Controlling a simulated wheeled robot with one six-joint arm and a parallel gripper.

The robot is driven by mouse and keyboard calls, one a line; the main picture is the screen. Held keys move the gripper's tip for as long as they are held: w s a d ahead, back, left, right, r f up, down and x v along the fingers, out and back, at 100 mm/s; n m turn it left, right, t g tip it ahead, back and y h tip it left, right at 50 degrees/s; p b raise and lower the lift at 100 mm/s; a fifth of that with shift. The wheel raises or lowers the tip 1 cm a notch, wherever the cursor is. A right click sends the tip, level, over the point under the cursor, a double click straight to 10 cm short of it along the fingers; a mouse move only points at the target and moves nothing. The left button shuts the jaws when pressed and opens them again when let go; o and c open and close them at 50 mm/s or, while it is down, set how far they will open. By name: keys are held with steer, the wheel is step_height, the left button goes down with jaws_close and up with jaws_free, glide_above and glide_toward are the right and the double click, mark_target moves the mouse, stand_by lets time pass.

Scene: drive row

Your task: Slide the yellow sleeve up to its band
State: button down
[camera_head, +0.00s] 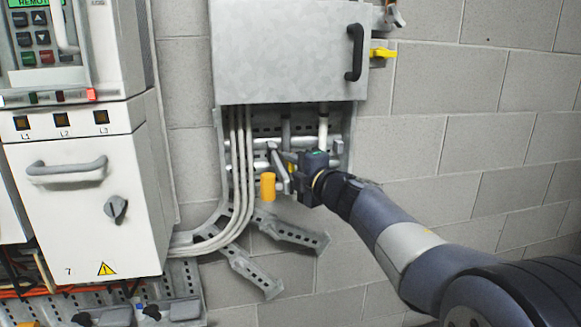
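A yellow sleeve (268,187), a short upright cylinder, shows below the grey wall box, just right of the pale bundled conduits. My gripper (281,172) reaches in from the right, its fingers close beside the sleeve's right side. I cannot tell whether they touch it or how far apart they are. A small yellow patch shows by the gripper body; I cannot tell what it belongs to. The band is not clearly visible; the area above the sleeve is partly hidden by my gripper.
The grey box (288,55) with a black handle (354,53) and yellow lever (382,53) hangs above. Pale conduits (240,170) run close at left. A white cabinet (85,210) stands further left. Slotted metal brackets (288,236) jut out below. Bare block wall lies right.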

step_height(320, 180, up, 9)
steer(key=p, duration=0.8)
steer(key=shift+f, duration=0.15)
steer(key=c, duration=1.3)
jaws_free()
steer(key=shift+o, duration=0.9)
steer(key=shift+s+d+f, duration=0.1)
steer(key=b+v, duration=0.2)
steer(key=v, duration=0.8)
steer(key=shift+s+d, duration=0.2)
